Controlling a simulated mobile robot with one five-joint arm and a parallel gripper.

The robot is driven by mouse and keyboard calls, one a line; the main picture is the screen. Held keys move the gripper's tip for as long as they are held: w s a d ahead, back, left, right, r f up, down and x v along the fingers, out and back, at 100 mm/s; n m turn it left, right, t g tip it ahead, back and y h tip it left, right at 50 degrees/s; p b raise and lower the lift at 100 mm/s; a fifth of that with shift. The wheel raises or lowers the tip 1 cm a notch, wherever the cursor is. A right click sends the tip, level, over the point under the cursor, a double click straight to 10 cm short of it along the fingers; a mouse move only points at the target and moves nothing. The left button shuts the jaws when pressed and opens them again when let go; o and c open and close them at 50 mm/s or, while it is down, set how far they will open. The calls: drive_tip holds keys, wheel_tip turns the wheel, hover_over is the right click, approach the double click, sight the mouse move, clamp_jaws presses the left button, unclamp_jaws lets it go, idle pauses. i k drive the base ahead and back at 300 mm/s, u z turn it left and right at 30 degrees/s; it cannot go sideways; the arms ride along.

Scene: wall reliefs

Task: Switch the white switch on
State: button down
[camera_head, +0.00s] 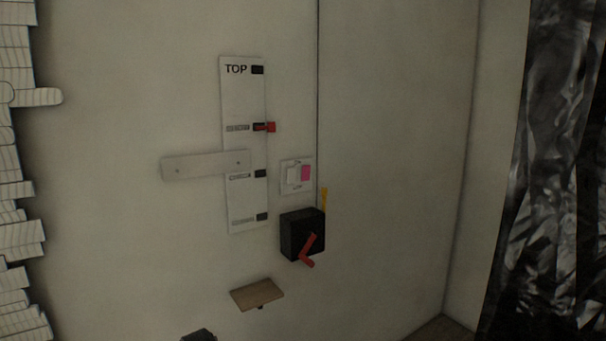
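A small dark label, too small to read, is under the rockers. I cannot tell from this distance whether the white switch is on or off. I do not see my gripper in this view, and nothing covers the switch.
Left of the switch is a tall white panel (242,100) marked TOP, with a red slider (265,127) and a crossbar (190,166). Below the switch are a black box (300,226) with a red handle (309,249) and a wooden ledge (257,294). Bare wall lies right.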

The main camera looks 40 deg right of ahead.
sight(290, 177)
drive_tip(key=u, duration=0.1)
drive_tip(key=i, duration=0.95)
drive_tip(key=z, duration=0.05)
